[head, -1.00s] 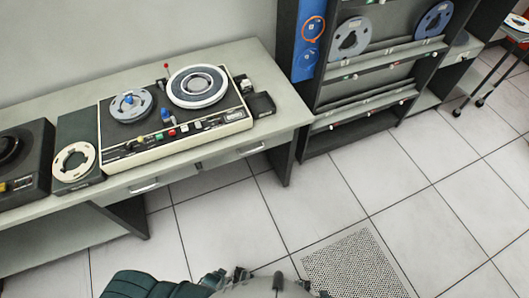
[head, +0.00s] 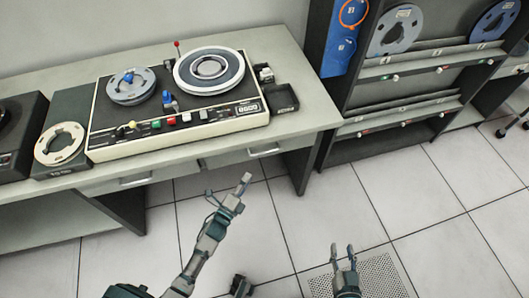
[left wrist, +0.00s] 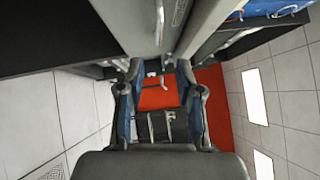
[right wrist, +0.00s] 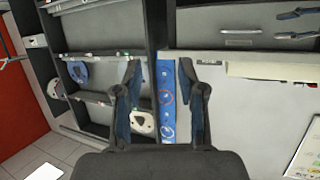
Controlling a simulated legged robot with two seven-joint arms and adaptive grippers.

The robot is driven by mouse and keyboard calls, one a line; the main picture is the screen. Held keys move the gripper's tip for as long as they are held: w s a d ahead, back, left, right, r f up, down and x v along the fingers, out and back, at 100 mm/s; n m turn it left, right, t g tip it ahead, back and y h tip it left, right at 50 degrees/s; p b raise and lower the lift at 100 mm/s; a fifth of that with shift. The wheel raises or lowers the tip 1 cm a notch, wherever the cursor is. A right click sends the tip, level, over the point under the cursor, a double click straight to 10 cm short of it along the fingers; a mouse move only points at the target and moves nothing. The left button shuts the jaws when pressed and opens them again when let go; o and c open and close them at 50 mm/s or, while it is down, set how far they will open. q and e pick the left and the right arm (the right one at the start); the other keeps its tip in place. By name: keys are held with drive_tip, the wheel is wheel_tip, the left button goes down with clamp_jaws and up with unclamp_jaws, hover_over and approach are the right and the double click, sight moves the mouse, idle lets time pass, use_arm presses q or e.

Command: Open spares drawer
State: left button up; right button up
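The desk front has two drawers, each with a pale bar handle. The left drawer (head: 130,187) and the right drawer (head: 240,156) both look closed; I cannot read a label telling which is the spares drawer. My left gripper (head: 244,183) is raised in front of the desk, below the right drawer's handle (head: 264,152) in the picture and apart from it. Its fingers stand apart and empty in the left wrist view (left wrist: 160,72). My right gripper (head: 343,248) is over the floor further right, open and empty; its spread fingers also show in the right wrist view (right wrist: 160,72).
A tape deck (head: 180,130) with reels stands on the desk (head: 305,88), with a small black tray (head: 282,98) beside it. A loose reel (head: 60,145) lies left. A dark rack (head: 400,130) stands at right. The tiled floor (head: 400,210) ahead is clear.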

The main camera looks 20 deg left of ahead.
sight(264, 152)
use_arm(q)
drive_tip(key=shift+b+x, duration=1.05)
drive_tip(key=shift+x, duration=5.5)
use_arm(e)
drive_tip(key=shift+w+a+r+t+y, duration=0.2)
drive_tip(key=shift+w+r+t+y, duration=0.1)
drive_tip(key=shift+r+t, duration=0.55)
drive_tip(key=shift+w+a+r+t+y, duration=0.15)
drive_tip(key=shift+w+r+t, duration=0.1)
drive_tip(key=shift+r+t, duration=0.6)
drive_tip(key=shift+w+a+r+t+y, duration=0.25)
drive_tip(key=shift+r+t, duration=0.35)
drive_tip(key=shift+r, duration=0.45)
use_arm(q)
drive_tip(key=shift+d+f, duration=0.1)
drive_tip(key=shift+f, duration=0.1)
drive_tip(key=shift+c, duration=0.2)
use_arm(e)
drive_tip(key=shift+w, duration=0.1)
use_arm(q)
clamp_jaws()
use_arm(e)
drive_tip(key=shift+d, duration=0.1)
